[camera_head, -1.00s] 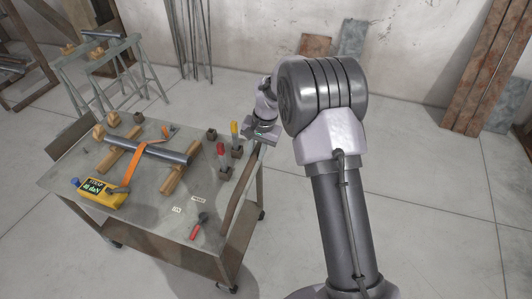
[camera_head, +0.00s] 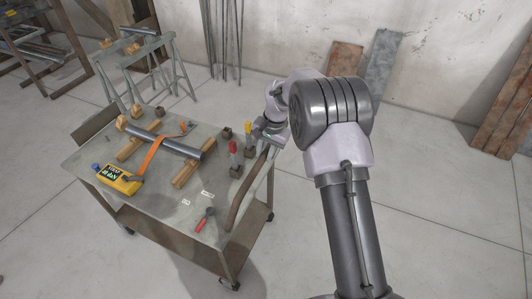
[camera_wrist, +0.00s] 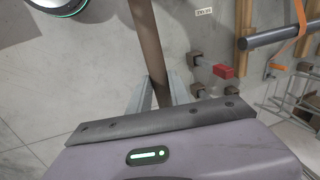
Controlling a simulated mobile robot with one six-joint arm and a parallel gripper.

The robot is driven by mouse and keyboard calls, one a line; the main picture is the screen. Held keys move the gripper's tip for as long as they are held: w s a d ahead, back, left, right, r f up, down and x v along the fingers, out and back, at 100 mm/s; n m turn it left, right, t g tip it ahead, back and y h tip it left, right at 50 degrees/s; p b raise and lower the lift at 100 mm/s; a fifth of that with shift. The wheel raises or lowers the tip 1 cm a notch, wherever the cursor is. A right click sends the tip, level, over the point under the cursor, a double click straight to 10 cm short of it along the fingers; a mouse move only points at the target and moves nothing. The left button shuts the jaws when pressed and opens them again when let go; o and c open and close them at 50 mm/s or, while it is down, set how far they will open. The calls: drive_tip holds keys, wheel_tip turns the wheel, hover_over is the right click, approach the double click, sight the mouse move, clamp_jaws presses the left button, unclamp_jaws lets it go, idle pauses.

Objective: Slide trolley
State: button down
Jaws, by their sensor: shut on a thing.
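The trolley is a grey metal table on casters, with its worn top (camera_head: 185,215) filling the left half of the head view. A brown handle bar (camera_head: 243,195) runs along its right side. My gripper (camera_head: 265,142) is at the far end of this bar. In the wrist view my gripper's two fingers (camera_wrist: 160,92) stand on either side of the bar (camera_wrist: 149,45) and are shut on it. The fingertips are hard to see in the head view.
On the top lie a dark pipe (camera_head: 160,139) on wooden blocks, an orange strap (camera_head: 150,158), a yellow box (camera_head: 119,180) and a red-handled tool (camera_head: 204,221). Green trestles (camera_head: 140,68) stand behind the trolley. Boards (camera_head: 382,62) lean on the wall. Floor at right is clear.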

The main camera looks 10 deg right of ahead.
drive_tip(key=shift+w+a+r, duration=0.1)
drive_tip(key=shift+w+r, duration=0.05)
drive_tip(key=shift+r, duration=0.05)
drive_tip(key=c, duration=1.4)
unclamp_jaws()
drive_tip(key=shift+o, duration=0.8)
drive_tip(key=shift+w+a+f, duration=0.1)
drive_tip(key=shift+a+f, duration=0.05)
drive_tip(key=s+d+r+p, duration=0.1)
drive_tip(key=r+p, duration=0.1)
drive_tip(key=r, duration=0.6)
drive_tip(key=s+d+r+p, duration=0.1)
drive_tip(key=d+r+p, duration=0.1)
drive_tip(key=r, duration=0.7)
